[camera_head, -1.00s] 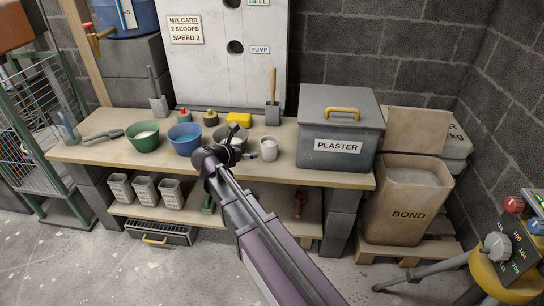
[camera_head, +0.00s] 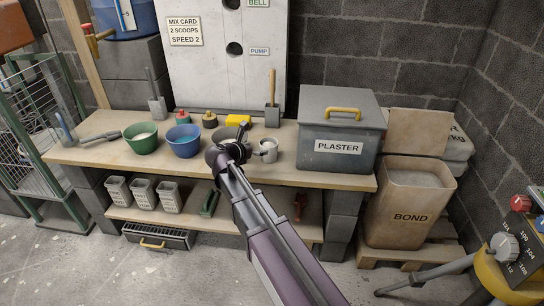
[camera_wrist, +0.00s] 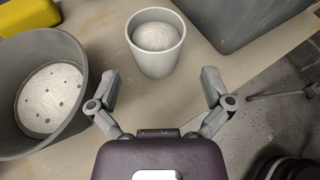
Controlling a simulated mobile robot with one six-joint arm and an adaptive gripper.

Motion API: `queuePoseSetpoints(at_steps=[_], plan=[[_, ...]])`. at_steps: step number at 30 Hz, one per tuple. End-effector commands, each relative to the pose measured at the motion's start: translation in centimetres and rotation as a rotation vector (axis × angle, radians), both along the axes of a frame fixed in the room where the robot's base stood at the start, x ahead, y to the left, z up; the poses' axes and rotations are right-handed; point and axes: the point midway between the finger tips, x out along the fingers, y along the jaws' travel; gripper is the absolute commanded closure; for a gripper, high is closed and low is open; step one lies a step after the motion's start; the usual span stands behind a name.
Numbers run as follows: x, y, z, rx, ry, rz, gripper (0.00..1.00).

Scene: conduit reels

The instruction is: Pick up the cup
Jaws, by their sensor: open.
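The cup (camera_head: 269,149) is pale grey and stands upright on the wooden bench, between a dark grey bowl and the plaster bin. In the wrist view the cup (camera_wrist: 156,56) is filled with a white rounded mass and sits ahead of my gripper (camera_wrist: 161,80), slightly left of centre between the fingers. My gripper (camera_head: 249,150) is open and empty, just left of the cup in the head view. The fingers do not appear to touch the cup.
The grey bowl (camera_wrist: 18,110) with a white, hole-dotted inside is close to my left finger. The plaster bin (camera_head: 338,157) stands right of the cup. Blue (camera_head: 184,147) and green (camera_head: 142,149) bowls and a yellow block (camera_head: 238,120) are on the bench (camera_head: 103,158).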

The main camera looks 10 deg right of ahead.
Motion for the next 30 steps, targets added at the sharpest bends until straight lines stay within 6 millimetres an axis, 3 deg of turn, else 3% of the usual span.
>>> queuePoseSetpoints(at_steps=[6, 21, 30], plan=[[1.4, -1.6, -1.0, 0.0, 0.0, 0.0, 0.0], [1.7, -1.9, -1.1, 0.0, 0.0, 0.001, 0.0], [3.6, -3.7, -2.4, 0.0, 0.0, 0.0, 0.0]])
